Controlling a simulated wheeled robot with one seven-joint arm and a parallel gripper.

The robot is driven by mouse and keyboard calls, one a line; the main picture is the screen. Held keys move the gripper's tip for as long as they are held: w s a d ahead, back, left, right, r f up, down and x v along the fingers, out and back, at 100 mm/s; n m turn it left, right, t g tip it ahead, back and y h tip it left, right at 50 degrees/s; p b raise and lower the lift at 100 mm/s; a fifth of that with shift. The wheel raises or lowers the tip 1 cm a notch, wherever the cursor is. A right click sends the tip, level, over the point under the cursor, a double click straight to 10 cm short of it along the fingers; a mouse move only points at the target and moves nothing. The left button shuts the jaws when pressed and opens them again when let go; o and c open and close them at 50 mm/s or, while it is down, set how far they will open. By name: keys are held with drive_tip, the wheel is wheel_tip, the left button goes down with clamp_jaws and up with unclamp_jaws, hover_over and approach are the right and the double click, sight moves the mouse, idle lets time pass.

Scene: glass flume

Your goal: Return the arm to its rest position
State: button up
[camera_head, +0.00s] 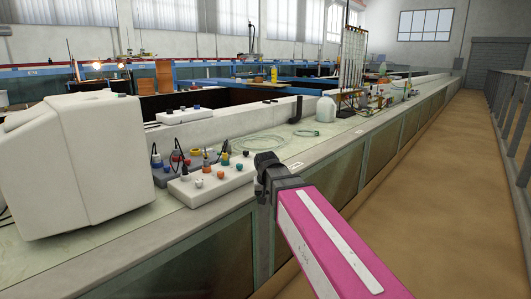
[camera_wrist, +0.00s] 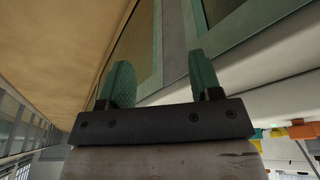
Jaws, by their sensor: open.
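My gripper (camera_wrist: 162,80) is open and empty in the wrist view, with its two green-faced fingers wide apart. Past the fingers, that view shows the flume's side frame and panels (camera_wrist: 172,45), and nothing lies between them. In the head view my pink arm link reaches in from the lower right, and the dark end with my gripper (camera_head: 266,172) is in front of the bench edge, close to a white control box (camera_head: 212,180). I cannot tell the exact gap to the bench from this angle.
The long bench (camera_head: 150,252) carries a large white monitor-like case (camera_head: 85,160), a green hose coil (camera_head: 258,143) and a white jug (camera_head: 326,109). A tall tube rack (camera_head: 352,60) stands farther back. The brown walkway (camera_head: 440,170) at right is clear, bordered by a railing (camera_head: 510,110).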

drive_tip(key=s+d+f+g, duration=0.1)
drive_tip(key=s+d+f, duration=0.5)
drive_tip(key=d+f, duration=0.3)
drive_tip(key=s+d+f+g, duration=0.1)
drive_tip(key=s+d+f, duration=0.5)
drive_tip(key=d+f, duration=0.3)
wheel_tip(320, 180, down, 4)
drive_tip(key=shift+d+r+g, duration=0.15)
drive_tip(key=shift+g, duration=0.25)
